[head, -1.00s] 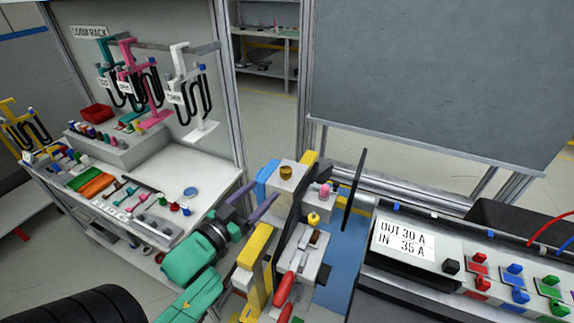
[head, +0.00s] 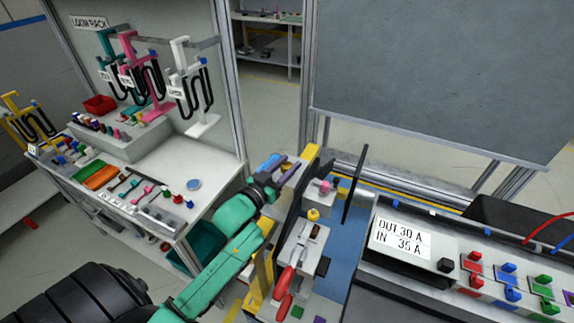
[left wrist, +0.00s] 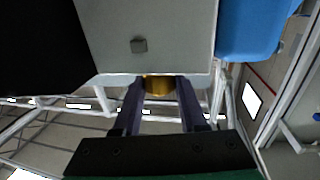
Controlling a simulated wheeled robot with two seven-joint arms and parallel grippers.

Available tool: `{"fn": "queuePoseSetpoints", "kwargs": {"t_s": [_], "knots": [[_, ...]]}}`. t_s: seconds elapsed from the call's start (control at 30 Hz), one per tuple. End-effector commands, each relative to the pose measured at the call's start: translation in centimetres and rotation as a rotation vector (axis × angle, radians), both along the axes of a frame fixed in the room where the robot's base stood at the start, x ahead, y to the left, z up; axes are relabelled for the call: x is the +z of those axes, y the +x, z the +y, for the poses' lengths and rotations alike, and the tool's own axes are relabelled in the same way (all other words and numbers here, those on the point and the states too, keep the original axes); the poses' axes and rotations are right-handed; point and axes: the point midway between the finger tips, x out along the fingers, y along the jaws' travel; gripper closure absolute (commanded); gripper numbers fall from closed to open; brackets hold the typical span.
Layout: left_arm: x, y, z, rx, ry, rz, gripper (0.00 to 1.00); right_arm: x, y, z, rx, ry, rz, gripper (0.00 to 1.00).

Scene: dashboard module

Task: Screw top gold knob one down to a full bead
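The gold knob (left wrist: 158,86) shows in the left wrist view at the edge of a pale block (left wrist: 175,25). The fingers of my left gripper (left wrist: 160,92) stand one on each side of it. Whether they press on it or leave a small gap is unclear. In the head view my left gripper (head: 278,167) is at the top of the fixture, and its fingers and hand hide this knob. A second, yellow-gold knob (head: 313,214) sits lower on the fixture, clear of the gripper. My right gripper is not in view.
A dark upright plate (head: 355,190) stands right of the knobs. A pink knob (head: 324,186) sits beside the gripper's right. A red-handled tool (head: 284,282) is at the fixture's front. A console (head: 400,240) reads OUT 30 A, IN 35 A. A blue part (left wrist: 250,30) is close in the wrist view.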

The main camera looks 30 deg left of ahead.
Motion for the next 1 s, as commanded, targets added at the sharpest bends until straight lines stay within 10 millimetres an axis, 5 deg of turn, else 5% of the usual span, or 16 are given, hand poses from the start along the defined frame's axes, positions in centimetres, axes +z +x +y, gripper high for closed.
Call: {"fn": "queuePoseSetpoints", "kwargs": {"t_s": [0.67, 1.0], "knots": [[-0.2, 0.0, 0.1, -0.236, 0.011, 0.002, 1.0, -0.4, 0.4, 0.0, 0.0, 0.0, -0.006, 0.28], [-1.0, 0.1, 0.2, -0.547, 0.01, -0.001, 1.0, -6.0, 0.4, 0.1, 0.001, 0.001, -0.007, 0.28]]}}
